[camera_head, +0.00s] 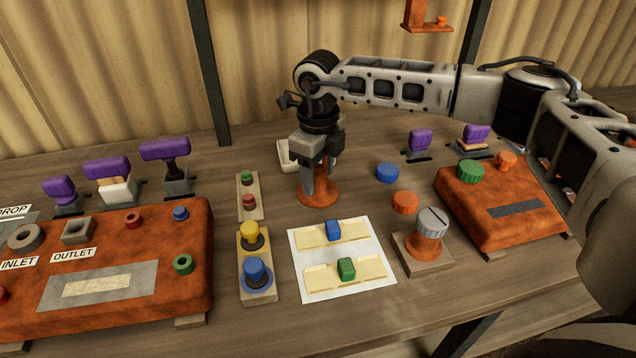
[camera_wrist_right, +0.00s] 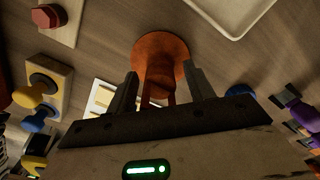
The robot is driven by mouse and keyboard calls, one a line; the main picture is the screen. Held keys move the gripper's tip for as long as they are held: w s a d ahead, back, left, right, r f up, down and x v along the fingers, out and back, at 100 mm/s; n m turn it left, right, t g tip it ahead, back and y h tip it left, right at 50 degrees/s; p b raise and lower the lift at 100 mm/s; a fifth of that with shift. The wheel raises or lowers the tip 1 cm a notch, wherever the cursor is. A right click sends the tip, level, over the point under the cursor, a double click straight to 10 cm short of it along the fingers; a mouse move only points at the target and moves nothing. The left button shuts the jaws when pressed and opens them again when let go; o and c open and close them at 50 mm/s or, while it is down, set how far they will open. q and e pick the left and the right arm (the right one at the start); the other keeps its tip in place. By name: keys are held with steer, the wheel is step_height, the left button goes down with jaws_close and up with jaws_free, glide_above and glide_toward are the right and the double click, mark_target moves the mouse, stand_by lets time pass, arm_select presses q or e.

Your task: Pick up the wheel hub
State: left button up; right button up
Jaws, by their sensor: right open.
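The wheel hub (camera_head: 318,197) appears to be the rusty orange piece with a round flange, standing on the table near the middle. My right gripper (camera_head: 321,180) points down over it, with its fingers on either side of the narrow upper part. In the right wrist view the hub (camera_wrist_right: 160,52) lies between and beyond the two fingers of the right gripper (camera_wrist_right: 161,78), which are open. Gaps show there between fingers and hub, and I see no grip on it. The hub's upper part is partly hidden by the gripper. My left gripper is not in view.
A pale tray (camera_head: 287,156) lies just behind the hub. A button strip (camera_head: 249,196) stands to its left, and a white sheet (camera_head: 308,283) with yellow plates lies in front. A blue disc (camera_head: 387,172) and an orange disc (camera_head: 405,202) lie to the right.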

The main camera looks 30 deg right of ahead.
jaws_close()
steer(key=shift+w+r, duration=0.1)
steer(key=shift+r, duration=0.1)
